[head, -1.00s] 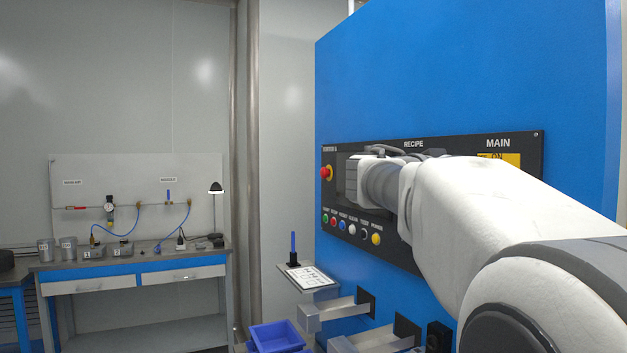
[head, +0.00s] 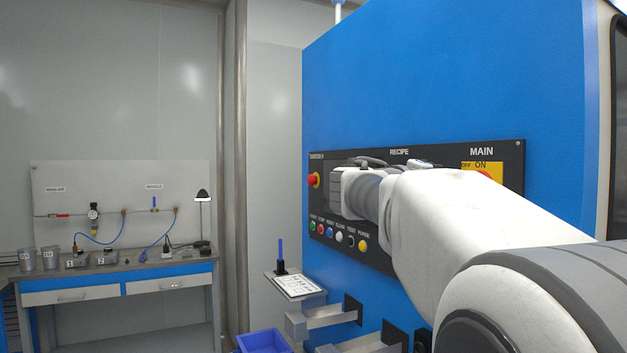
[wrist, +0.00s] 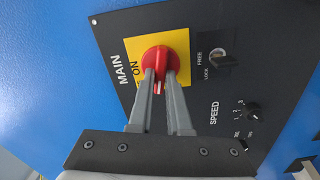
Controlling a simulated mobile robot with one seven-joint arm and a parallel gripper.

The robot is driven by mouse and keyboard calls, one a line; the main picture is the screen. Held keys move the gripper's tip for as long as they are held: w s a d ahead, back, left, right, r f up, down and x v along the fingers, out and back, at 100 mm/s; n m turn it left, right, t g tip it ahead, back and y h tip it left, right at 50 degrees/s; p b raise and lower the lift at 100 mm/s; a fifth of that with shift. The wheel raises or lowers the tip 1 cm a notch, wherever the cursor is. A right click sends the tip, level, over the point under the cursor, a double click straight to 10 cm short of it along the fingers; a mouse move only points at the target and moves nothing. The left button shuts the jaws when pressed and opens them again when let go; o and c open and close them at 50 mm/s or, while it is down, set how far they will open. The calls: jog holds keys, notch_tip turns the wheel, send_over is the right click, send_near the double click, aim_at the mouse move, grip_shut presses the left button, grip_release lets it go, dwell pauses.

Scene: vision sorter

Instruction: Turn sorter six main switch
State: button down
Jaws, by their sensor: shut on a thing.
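The main switch (wrist: 158,60) is a red rotary knob on a yellow plate (wrist: 183,42) marked MAIN and ON, seen in the wrist view. My gripper (wrist: 161,84) is shut on the knob's grip, one finger on each side. A small white mark shows on the grip between the fingers; which position it points to I cannot tell. In the head view the yellow plate (head: 489,165) shows OFF and ON labels, with a sliver of red below. My arm hides most of the switch and the gripper there.
The black panel (head: 440,156) also carries a red button (head: 314,180) and several coloured buttons. In the wrist view a key switch (wrist: 222,62) and a SPEED knob (wrist: 248,110) sit near the main switch. A blue bin (head: 262,342) and a workbench stand to the left.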

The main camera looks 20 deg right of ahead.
jog(key=shift+n+p, duration=0.4)
jog(key=shift+n, duration=0.9)
jog(key=c, duration=0.9)
grip_release()
jog(key=shift+o, duration=0.2)
jog(key=s+a, duration=0.1)
jog(key=a, duration=1.6)
jog(key=shift+s+a, duration=0.2)
jog(key=shift+s, duration=0.05)
jog(key=shift+f, duration=0.15)
